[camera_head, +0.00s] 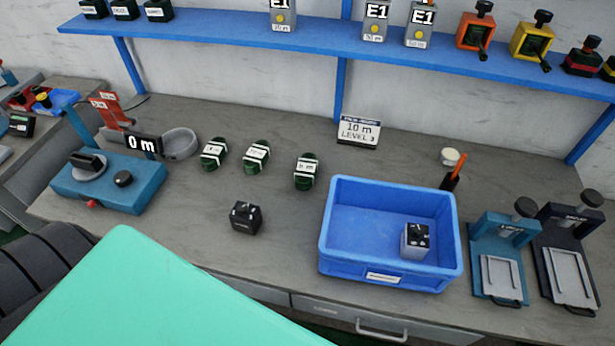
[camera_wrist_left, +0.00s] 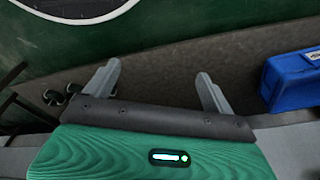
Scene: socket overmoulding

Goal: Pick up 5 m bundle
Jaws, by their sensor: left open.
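Three dark green bundles with white labelled bands lie in a row mid-bench: the left bundle (camera_head: 214,153), the middle bundle (camera_head: 256,156) and the right bundle (camera_head: 306,172). Their labels are too small to read surely, so I cannot tell which is the 5 m bundle. My left gripper (camera_wrist_left: 158,90) shows in the left wrist view, fingers apart with nothing between them. No bundle shows in that view. The left gripper's fingers do not show in the head view. My right gripper is in neither view.
A blue bin (camera_head: 335,265) holding a small block (camera_head: 416,240) stands right of the bundles. A black block (camera_head: 246,218) sits in front of them. A teal winder (camera_head: 110,185) with a "0 m" display (camera_head: 143,144) stands left. A blue shelf (camera_head: 230,26) runs above.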

